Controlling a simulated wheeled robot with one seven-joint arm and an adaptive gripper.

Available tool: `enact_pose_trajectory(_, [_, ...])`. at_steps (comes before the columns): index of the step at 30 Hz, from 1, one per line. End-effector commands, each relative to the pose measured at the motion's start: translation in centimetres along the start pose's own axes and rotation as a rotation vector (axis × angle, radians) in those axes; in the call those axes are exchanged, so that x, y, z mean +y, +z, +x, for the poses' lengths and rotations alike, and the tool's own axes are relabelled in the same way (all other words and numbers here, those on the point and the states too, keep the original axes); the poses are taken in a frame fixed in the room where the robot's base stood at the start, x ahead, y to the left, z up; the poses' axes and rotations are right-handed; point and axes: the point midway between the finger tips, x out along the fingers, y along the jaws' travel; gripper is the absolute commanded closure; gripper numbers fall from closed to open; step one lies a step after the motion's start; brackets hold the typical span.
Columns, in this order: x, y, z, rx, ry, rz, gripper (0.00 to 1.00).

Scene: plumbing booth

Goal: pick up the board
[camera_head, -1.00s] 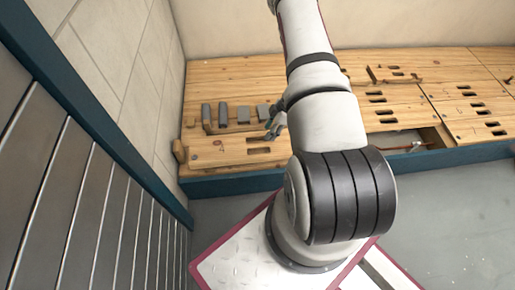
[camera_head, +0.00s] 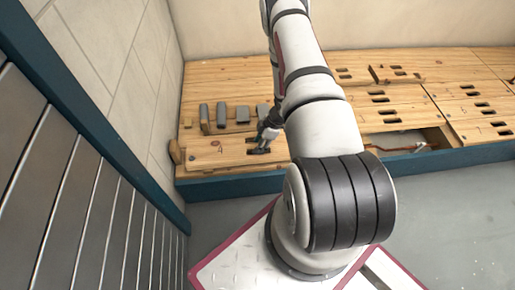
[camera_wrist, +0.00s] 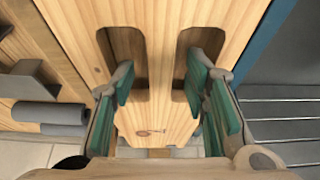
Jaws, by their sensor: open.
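The board (camera_head: 208,152) is a light wooden plank with two slots at the front left of the wooden deck. In the wrist view the board (camera_wrist: 153,50) fills the middle, with a small dark mark on its face. My gripper (camera_head: 262,148) is over the board's slotted part. In the wrist view my gripper (camera_wrist: 160,92) is open, its teal pads one at each slot with the strip of wood between them. I cannot tell how deep the fingertips reach into the slots.
Several grey blocks (camera_head: 243,114) stand on the deck behind the board. A tiled wall and a slatted metal panel (camera_head: 60,200) close off the left. An opening (camera_head: 408,143) in the deck at right shows a pipe. Other slotted boards (camera_head: 470,104) lie farther right.

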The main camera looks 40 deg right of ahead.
Motion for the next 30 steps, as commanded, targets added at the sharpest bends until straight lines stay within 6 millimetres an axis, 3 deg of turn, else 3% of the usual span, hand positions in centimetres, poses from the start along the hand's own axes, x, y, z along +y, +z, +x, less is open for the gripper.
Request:
enact_pose_trajectory(27, [0.00,0.18,0.35,0.000,0.000,0.000,0.58])
enact_pose_trajectory(28, [0.00,0.18,0.35,0.000,0.000,0.000,0.61])
enact_pose_trajectory(30, [0.00,0.18,0.35,0.000,0.000,0.000,0.76])
